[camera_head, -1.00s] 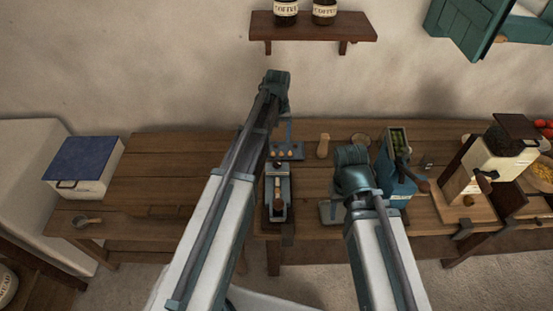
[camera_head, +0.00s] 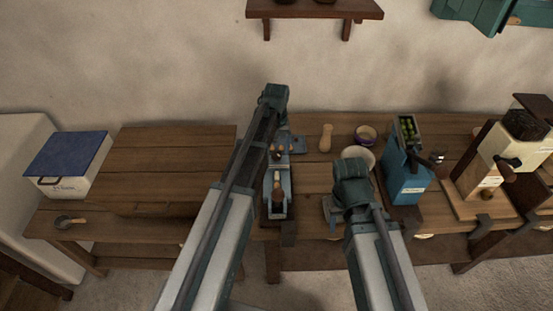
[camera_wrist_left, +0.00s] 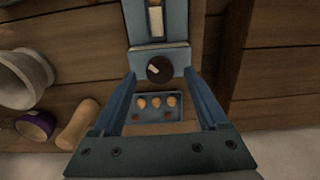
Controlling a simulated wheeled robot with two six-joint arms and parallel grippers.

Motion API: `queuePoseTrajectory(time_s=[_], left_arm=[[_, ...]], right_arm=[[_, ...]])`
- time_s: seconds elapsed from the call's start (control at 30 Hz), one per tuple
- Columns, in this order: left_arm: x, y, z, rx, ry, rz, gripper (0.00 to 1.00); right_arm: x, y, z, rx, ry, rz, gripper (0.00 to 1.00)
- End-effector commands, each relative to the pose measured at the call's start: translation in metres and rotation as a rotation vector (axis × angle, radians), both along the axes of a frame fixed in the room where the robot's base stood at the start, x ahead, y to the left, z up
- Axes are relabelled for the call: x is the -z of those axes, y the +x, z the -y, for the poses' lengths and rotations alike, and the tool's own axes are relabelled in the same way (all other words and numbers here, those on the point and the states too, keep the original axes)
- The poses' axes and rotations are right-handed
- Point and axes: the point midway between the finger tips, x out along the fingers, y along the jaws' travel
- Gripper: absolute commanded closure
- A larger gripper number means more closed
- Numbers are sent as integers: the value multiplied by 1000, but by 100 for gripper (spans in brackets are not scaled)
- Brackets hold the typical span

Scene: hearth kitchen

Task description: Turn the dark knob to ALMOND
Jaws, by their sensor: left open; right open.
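The dark round knob (camera_wrist_left: 159,69) sits on the end of a blue-grey device (camera_wrist_left: 157,20) in the left wrist view. A pale pointer mark on the knob slants toward the upper left; no label is readable. My left gripper (camera_wrist_left: 159,76) is open, its fingers apart on either side of the knob in that view; contact is not visible.
A small tray (camera_wrist_left: 153,122) with several round brown pieces lies beside the knob end. A wooden peg (camera_head: 325,138), a white bowl (camera_head: 358,154) and a purple-rimmed bowl (camera_head: 366,133) stand close by. A blue machine (camera_head: 403,180) stands to the right.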

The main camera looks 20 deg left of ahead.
Motion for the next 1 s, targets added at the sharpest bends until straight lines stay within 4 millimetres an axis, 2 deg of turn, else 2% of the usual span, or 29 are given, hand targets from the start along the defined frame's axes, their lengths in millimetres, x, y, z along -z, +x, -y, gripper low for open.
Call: queuePoseTrajectory(time_s=[0.03, 0.1, 0.47, 0.87, 0.9, 1.0], left_arm=[[11, 0, 0, 0, 0, 0, 23], [15, 0, 0, 0, 0, 0, 23], [16, 0, 0, 0, 0, 0, 25], [16, 0, 0, 0, 0, 0, 97], [16, 0, 0, 0, 0, 0, 100], [16, 0, 0, 1, 0, 0, 100]], right_arm=[[11, 0, 0, 0, 0, 0, 50], [15, 0, 0, 0, 0, 0, 50], [16, 0, 0, 0, 0, 0, 50], [16, 0, 0, 0, 0, 0, 50], [16, 0, 0, 0, 0, 0, 50], [16, 0, 0, 0, 0, 0, 50]])
